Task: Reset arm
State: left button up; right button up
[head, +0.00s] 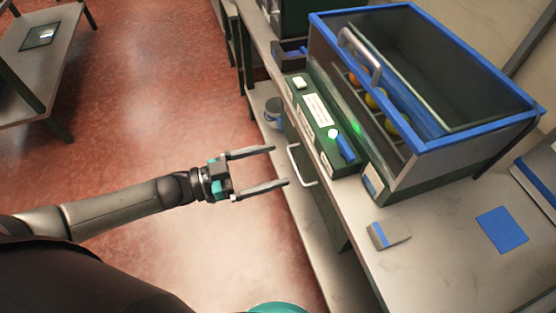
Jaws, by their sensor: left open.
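My left gripper (262,170) is in the middle of the head view, at the end of my left arm, which comes in from the left. Its two fingers are spread apart with nothing between them. It points right, toward the front edge of the workbench, and overlaps the floor in the picture. My right gripper is not in view.
A blue-rimmed machine (432,145) stands on the workbench (430,285), with orange and yellow fruit (379,99) inside. A control panel (322,125) with a green light is before it. A handle (299,164) juts out near my gripper. The red floor (160,110) is clear.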

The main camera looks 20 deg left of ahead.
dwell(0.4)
pick_arm(q)
jog(key=a+f+n+t+y, duration=0.1)
jog(key=a+f+n+y, duration=0.3)
jog(key=f, duration=0.5)
jog(key=a+f+n+t+y, duration=0.1)
jog(key=a+f+y, duration=0.2)
jog(key=f+y, duration=0.35)
jog(key=s+a+f+n+g+y, duration=0.25)
jog(key=s+f, duration=0.35)
jog(key=f, duration=0.6)
jog(key=s+d+f+g, duration=0.1)
jog(key=s+f+g, duration=0.2)
jog(key=s, duration=0.5)
jog(key=s+d+f+g+y, duration=0.1)
jog(key=s+f+g, duration=0.2)
jog(key=s, duration=0.6)
jog(key=s+d+f+n+g, duration=0.1)
jog(key=s+d+f+g, duration=0.1)
jog(key=s+f, duration=0.4)
jog(key=s+g, duration=0.1)
jog(key=s, duration=0.2)
jog(key=shift+s+y, duration=0.25)
jog(key=shift+y, duration=0.15)
